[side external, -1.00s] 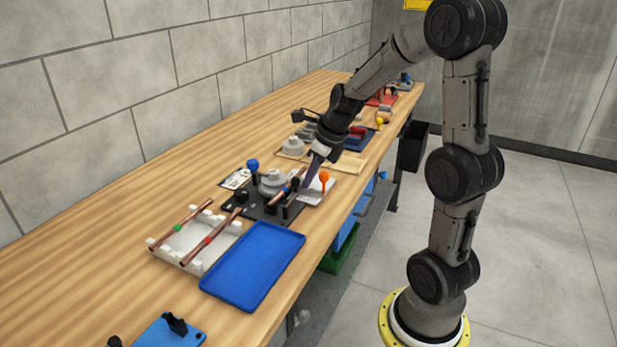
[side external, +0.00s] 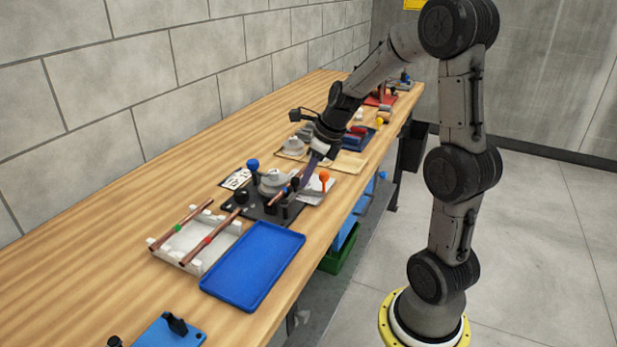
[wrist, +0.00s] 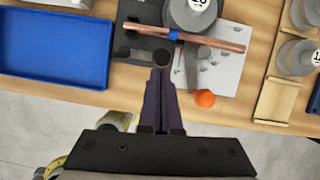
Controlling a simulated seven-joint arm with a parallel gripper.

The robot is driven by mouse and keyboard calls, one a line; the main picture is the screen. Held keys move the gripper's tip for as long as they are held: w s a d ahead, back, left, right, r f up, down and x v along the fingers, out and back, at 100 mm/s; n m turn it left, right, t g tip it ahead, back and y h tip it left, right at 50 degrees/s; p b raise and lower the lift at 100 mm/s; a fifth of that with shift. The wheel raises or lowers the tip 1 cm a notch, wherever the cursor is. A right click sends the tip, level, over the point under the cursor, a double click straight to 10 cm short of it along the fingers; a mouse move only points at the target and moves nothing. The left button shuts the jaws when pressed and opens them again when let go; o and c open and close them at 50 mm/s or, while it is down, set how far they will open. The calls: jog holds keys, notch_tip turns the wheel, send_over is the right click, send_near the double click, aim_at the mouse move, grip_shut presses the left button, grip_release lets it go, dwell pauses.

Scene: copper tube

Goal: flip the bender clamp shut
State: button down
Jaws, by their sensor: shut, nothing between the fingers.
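The bender has a dark base plate (side external: 262,211) and a round grey die (side external: 271,183), with a blue-ball lever (side external: 253,164) and an orange-ball lever (side external: 324,176). A copper tube (wrist: 215,41) with a blue band lies across it beside the die. My gripper (wrist: 160,70) is shut and empty, its tips close to a small dark round part (wrist: 160,57) at the plate's near edge, just below the tube in the wrist view. I cannot tell whether they touch. The clamp's exact position is unclear among the black parts. The orange ball (wrist: 204,98) is right of my fingers.
A blue tray (side external: 252,266) lies left of the bender. Other fixtures with grey dies (side external: 293,146) stand farther along the bench. The bench's front edge is close.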

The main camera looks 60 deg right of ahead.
jog(key=shift+w+d+n, duration=0.1)
jog(key=shift+w+n, duration=0.05)
jog(key=shift+n, duration=0.25)
jog(key=w+n, duration=0.1)
jog(key=n+y, duration=0.1)
jog(key=n, duration=0.1)
jog(key=shift+w+d, duration=0.35)
jog(key=shift+w, duration=0.05)
jog(key=w+n+y, duration=0.1)
jog(key=n, duration=0.1)
jog(key=w+n+g, duration=0.1)
jog(key=n, duration=0.1)
jog(key=shift+w+a+n+y, duration=0.1)
jog(key=shift+w+n+y, duration=0.2)
jog(key=shift+n+y, duration=0.1)
jog(key=n, duration=0.1)
jog(key=w+n+g, duration=0.1)
jog(key=shift+w+a+n+y, duration=0.25)
jog(key=shift+a+n+y, duration=0.05)
jog(key=shift+n, duration=0.1)
jog(key=n, duration=0.1)
jog(key=w+a+n+g, duration=0.1)
jog(key=n, duration=0.1)
jog(key=shift+w+g+y, duration=0.2)
jog(key=shift+g+y, duration=0.1)
jog(key=shift+w+a+n, duration=0.25)
jog(key=shift+a+n, duration=0.05)
jog(key=shift+n, duration=0.5)
jog(key=shift+w+a, duration=0.2)
jog(key=shift+a, duration=0.2)
